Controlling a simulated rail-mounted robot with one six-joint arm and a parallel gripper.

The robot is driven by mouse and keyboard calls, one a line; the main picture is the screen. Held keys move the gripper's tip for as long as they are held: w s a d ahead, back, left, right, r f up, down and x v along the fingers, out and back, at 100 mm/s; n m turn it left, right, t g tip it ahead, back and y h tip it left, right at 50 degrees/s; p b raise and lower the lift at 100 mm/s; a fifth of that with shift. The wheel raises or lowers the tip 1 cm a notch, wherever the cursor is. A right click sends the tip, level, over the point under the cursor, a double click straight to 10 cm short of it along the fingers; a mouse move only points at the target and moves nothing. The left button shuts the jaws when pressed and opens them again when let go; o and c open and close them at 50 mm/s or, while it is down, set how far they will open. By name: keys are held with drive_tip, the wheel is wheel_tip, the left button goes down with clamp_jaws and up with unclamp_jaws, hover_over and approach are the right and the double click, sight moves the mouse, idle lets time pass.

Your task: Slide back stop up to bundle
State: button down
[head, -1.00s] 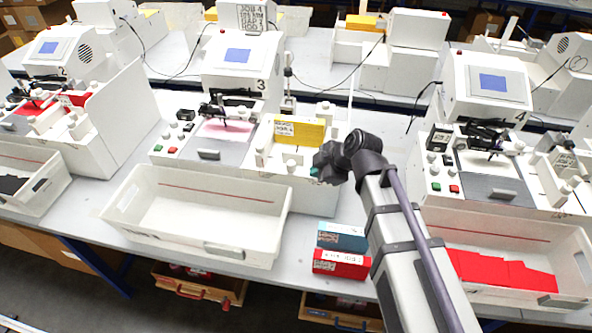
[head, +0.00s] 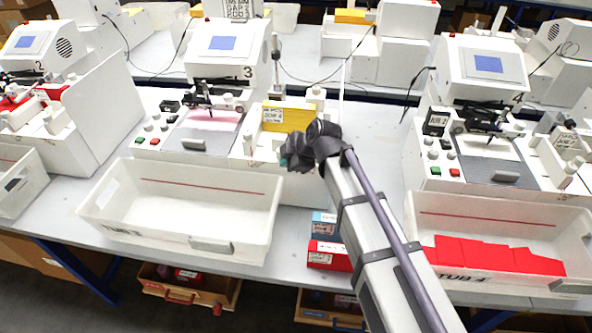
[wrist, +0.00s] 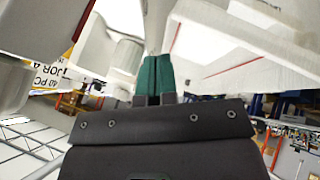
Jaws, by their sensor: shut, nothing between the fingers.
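The yellow bundle (head: 285,117) with a white printed label stands in the white feeder on the right of plotter 3. A white round-topped knob (head: 316,94) shows behind it and another (head: 247,137) at its front left. I cannot tell which white part is the back stop. My gripper (head: 291,152) is just in front of and below the bundle, shut and empty, hiding part of the feeder front. In the wrist view its green fingertips (wrist: 153,72) are together among white feeder parts, with a white knob piece (wrist: 122,62) close on the left. Contact cannot be told.
A white tub (head: 180,200) sits in front of plotter 3. Red and blue boxes (head: 328,254) lie on the table below my arm. Plotter 4 (head: 485,75) and its tub with red cards (head: 495,255) stand at right.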

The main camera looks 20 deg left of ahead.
drive_tip(key=shift+w+a+r, duration=0.1)
drive_tip(key=shift+w+a, duration=0.25)
drive_tip(key=shift+w, duration=0.15)
drive_tip(key=w, duration=0.3)
drive_tip(key=shift+w+a, duration=0.3)
drive_tip(key=shift+w, duration=0.05)
drive_tip(key=shift+s, duration=0.1)
